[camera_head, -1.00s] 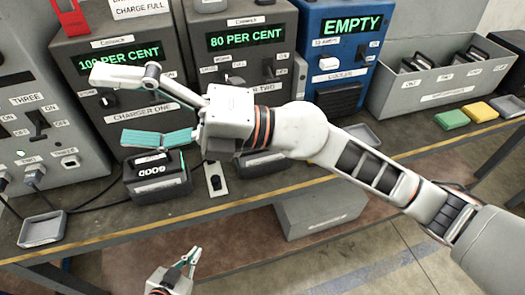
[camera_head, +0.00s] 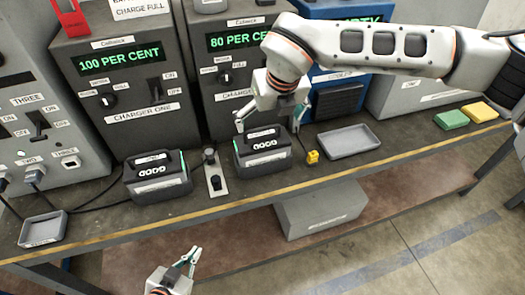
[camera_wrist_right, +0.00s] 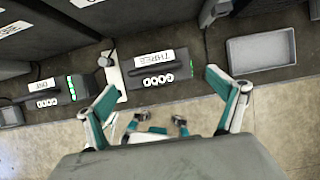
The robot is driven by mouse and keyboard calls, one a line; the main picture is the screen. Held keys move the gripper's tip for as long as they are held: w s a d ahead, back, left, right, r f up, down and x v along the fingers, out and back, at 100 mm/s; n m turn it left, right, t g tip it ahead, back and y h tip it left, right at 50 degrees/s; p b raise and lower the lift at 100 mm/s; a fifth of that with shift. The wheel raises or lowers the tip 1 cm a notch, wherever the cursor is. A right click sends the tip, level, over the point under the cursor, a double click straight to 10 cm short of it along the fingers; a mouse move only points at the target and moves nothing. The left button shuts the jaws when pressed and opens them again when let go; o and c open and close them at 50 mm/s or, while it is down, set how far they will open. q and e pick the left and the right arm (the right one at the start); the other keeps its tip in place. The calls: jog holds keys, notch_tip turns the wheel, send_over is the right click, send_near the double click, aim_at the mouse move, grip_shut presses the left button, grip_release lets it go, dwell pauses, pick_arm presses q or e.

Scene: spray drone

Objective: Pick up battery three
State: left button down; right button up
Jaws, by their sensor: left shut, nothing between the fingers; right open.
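Battery three (camera_head: 262,155) is a dark case with a top handle and a "GOOD" marking, standing on the bench in front of the 80 per cent charger. In the right wrist view its label reads "THREE" (camera_wrist_right: 160,58). My right gripper (camera_head: 268,124) is open just above battery three, one finger toward each end of it. In the right wrist view the open fingers (camera_wrist_right: 160,88) are spread below the battery in the picture, with nothing between them. My left gripper (camera_head: 190,258) is shut and empty, low in front of the bench.
Another "GOOD" battery (camera_head: 157,180) stands to the left. A small switch strip (camera_head: 215,178) lies between the batteries. Chargers (camera_head: 125,85) line the back.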

aim_at(262, 128)
jog(key=x, duration=0.2)
jog(key=p+x, duration=0.1)
jog(key=x, duration=0.1)
jog(key=a+x, duration=0.1)
jog(key=x, duration=0.1)
jog(key=shift+w+f, duration=0.15)
jog(key=shift+f, duration=0.1)
jog(key=c, duration=2)
jog(key=shift+w+a+r, duration=0.15)
jog(key=shift+r, duration=0.1)
jog(key=shift+c, duration=0.8)
jog(key=shift+r, duration=0.1)
